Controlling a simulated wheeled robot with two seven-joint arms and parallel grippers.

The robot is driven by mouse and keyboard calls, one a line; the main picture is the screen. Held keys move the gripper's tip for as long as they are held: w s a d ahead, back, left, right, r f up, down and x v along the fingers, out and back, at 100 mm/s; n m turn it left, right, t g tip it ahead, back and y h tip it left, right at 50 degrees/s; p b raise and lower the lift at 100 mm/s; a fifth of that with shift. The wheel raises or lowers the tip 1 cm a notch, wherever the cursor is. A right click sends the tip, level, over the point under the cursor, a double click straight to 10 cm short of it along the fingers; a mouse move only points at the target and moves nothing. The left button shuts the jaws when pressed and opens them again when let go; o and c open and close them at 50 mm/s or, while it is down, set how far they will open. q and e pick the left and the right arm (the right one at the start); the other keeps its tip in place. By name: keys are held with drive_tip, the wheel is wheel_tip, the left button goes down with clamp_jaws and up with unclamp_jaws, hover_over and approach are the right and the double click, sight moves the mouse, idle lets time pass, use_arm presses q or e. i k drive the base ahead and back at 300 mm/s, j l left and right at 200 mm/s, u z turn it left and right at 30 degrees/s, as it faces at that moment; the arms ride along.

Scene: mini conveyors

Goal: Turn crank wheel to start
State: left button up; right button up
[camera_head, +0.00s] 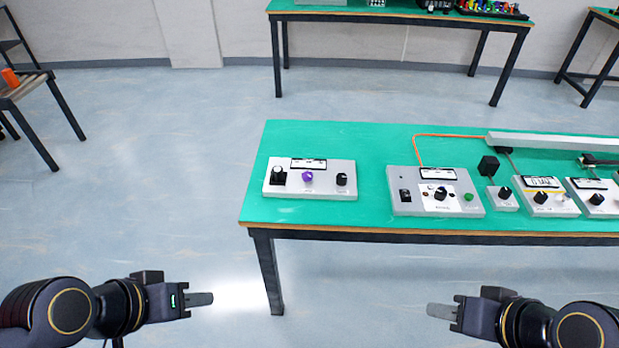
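No part that I can clearly identify as a crank wheel shows. A grey control box (326,184) lies at the left end of the green table (345,144), with a black-and-white knob, a purple knob (307,176) and a black knob. A second grey control box (408,208) to its right has a black switch, a central black knob (440,194) and a green button (468,197). My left gripper (201,299) is at the lower left, in front of the table and apart from it. My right gripper (440,311) is at the lower right, also clear of the table. Their finger gaps are hard to make out.
Smaller boxes with knobs and displays (545,196) stand at the table's right. A grey rail (555,142) lies along its back right, and an orange cable (447,135) runs to the second box. Other tables stand behind; the floor between my grippers is clear.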

sight(342, 178)
drive_tip(key=i+j+u, duration=0.25)
drive_tip(key=i, duration=0.25)
drive_tip(key=i+u, duration=0.2)
drive_tip(key=i, duration=0.35)
